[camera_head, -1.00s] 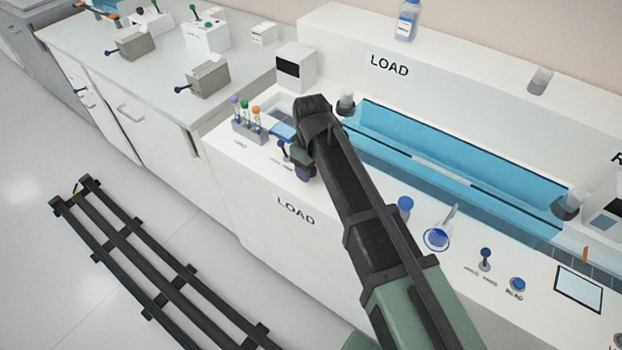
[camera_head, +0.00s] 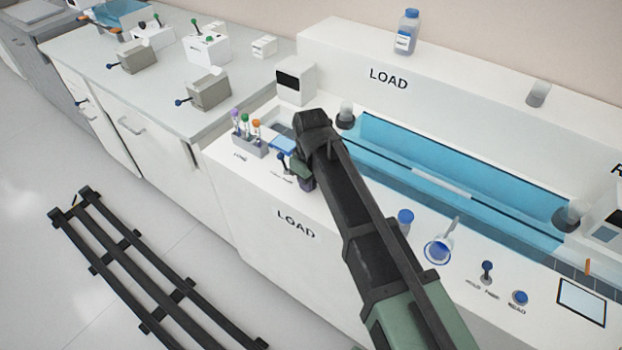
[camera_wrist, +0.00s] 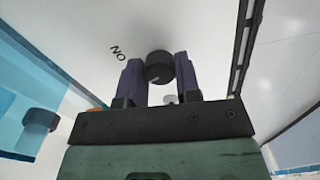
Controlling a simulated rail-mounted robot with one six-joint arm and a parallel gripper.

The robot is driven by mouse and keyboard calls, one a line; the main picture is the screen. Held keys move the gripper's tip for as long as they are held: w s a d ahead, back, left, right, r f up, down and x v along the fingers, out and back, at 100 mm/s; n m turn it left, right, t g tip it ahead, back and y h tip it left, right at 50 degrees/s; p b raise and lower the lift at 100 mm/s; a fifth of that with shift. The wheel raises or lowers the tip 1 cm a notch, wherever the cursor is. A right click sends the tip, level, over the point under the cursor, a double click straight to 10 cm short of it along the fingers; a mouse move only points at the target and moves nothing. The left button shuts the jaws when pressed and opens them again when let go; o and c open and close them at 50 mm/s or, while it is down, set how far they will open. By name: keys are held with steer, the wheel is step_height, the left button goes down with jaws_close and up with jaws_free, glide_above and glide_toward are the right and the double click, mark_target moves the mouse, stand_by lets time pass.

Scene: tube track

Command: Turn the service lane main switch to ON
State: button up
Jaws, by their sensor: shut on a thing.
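A dark round knob (camera_wrist: 159,66) with a pale pointer line stands on a white panel in the wrist view. The letters "ON" (camera_wrist: 118,53) are printed upside down to its left. The purple fingers of my gripper (camera_wrist: 158,72) are shut on the knob, one on each side. In the head view my gripper (camera_head: 303,180) is low over the front left of the white LOAD bench (camera_head: 345,225). The knob is hidden behind my gripper and arm there.
A small rack of capped tubes (camera_head: 249,147) stands left of my gripper. A blue trough (camera_head: 465,190) runs along the bench behind my arm. A blue-capped container (camera_head: 405,220), a cup (camera_head: 438,250) and a small lever (camera_head: 487,270) are to the right.

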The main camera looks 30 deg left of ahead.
steer(key=m, duration=0.4)
steer(key=shift+m, duration=1.9)
steer(key=o, duration=0.9)
steer(key=shift+o, duration=0.2)
step_height(320, 180, up, 11)
steer(key=p, duration=1)
steer(key=shift+p, duration=0.4)
